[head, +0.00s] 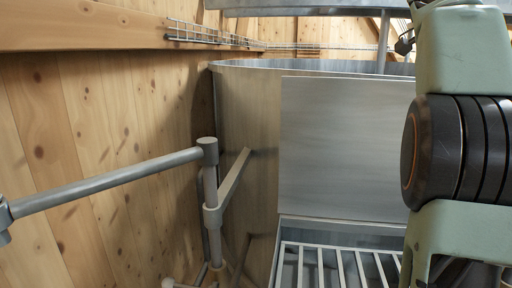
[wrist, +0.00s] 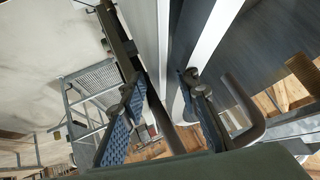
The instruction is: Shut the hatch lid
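The hatch lid (head: 345,150) is a flat grey metal panel. In the head view it stands raised, nearly upright, against the tank wall. Below it the hatch opening shows a pale barred grate (head: 340,266), uncovered. My gripper is not visible in the head view; my arm covers the right side there. In the wrist view my gripper (wrist: 162,80) has its two blue-padded fingers spread apart. Pale and grey panel edges pass behind and between them; I cannot tell whether a finger touches one. A dark curved bar (wrist: 246,105) is right of the right finger.
The metal tank (head: 245,130) fills the middle of the head view. A grey pipe railing (head: 110,180) stands at the left before a wooden wall (head: 100,130). A wire tray (head: 215,36) runs along the beam above. The wrist view shows a metal frame (wrist: 85,105) at the left.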

